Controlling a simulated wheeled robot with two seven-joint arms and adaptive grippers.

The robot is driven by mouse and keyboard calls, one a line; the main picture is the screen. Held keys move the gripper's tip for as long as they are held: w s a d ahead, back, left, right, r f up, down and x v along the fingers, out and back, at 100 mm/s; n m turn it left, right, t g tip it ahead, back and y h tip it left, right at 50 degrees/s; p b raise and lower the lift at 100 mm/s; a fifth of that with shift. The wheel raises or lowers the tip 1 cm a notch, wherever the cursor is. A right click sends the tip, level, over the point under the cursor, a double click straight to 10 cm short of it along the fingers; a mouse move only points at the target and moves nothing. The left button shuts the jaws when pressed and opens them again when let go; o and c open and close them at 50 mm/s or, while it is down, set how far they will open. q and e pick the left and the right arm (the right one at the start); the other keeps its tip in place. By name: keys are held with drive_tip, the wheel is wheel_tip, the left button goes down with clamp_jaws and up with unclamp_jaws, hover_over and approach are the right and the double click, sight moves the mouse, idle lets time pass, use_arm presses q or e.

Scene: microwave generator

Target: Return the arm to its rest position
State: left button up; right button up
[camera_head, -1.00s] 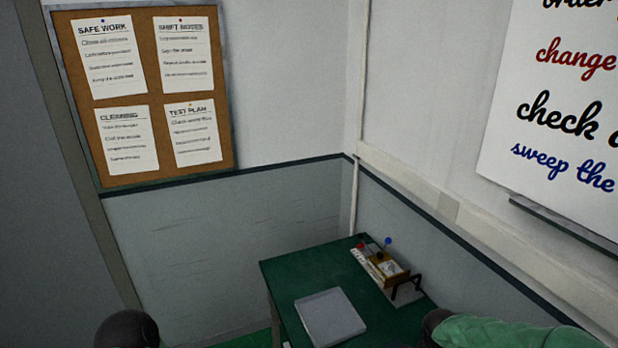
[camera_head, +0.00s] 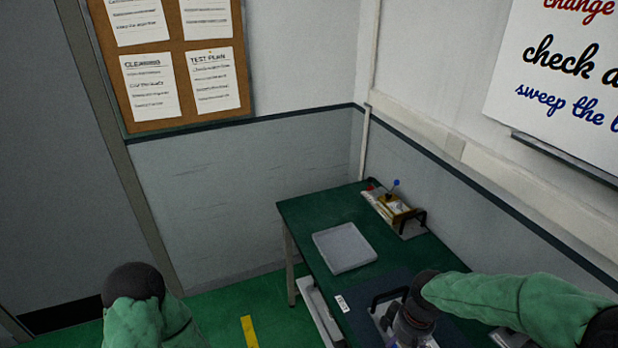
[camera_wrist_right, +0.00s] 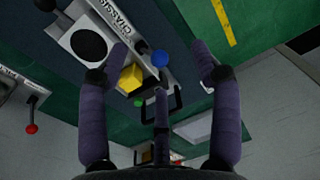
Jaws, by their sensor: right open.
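My right arm, in a green sleeve, comes in from the right in the head view, and its dark gripper (camera_head: 410,322) is over the green table (camera_head: 312,215). In the right wrist view the gripper (camera_wrist_right: 160,58) has its two purple-grey fingers wide apart with nothing held between them. Beyond the fingers lies a unit lettered CHASSIS (camera_wrist_right: 118,22), with a yellow block (camera_wrist_right: 131,78), a blue ball (camera_wrist_right: 159,58) and a white plate with a black disc (camera_wrist_right: 88,44). Part of my left arm shows at the lower left of the head view. My left gripper is out of view.
A grey tray (camera_head: 344,247) lies on the table. Behind it at the wall is a small rack (camera_head: 393,211) with red and blue knobs. A dark handle (camera_head: 388,297) stands close to the right gripper. Open green floor (camera_head: 225,318) lies left of the table.

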drive_tip(key=s+a+f+m+y+b, duration=0.1)
drive_tip(key=s+a+f+m+b, duration=0.1)
drive_tip(key=f, duration=1.1)
drive_tip(key=s+a+f+m+y+b, duration=0.1)
drive_tip(key=s+a+f+b, duration=0.4)
drive_tip(key=f, duration=0.8)
drive_tip(key=s+a+f+m+y+b, duration=0.1)
drive_tip(key=s+a+f+b, duration=0.3)
drive_tip(key=f, duration=0.9)
drive_tip(key=a+m+b, duration=0.1)
drive_tip(key=a+b, duration=0.1)
drive_tip(key=b, duration=0.2)
drive_tip(key=shift+s+m+t, duration=0.2)
drive_tip(key=shift+m+t, duration=0.1)
drive_tip(key=shift+m, duration=0.1)
drive_tip(key=shift+f, duration=0.1)
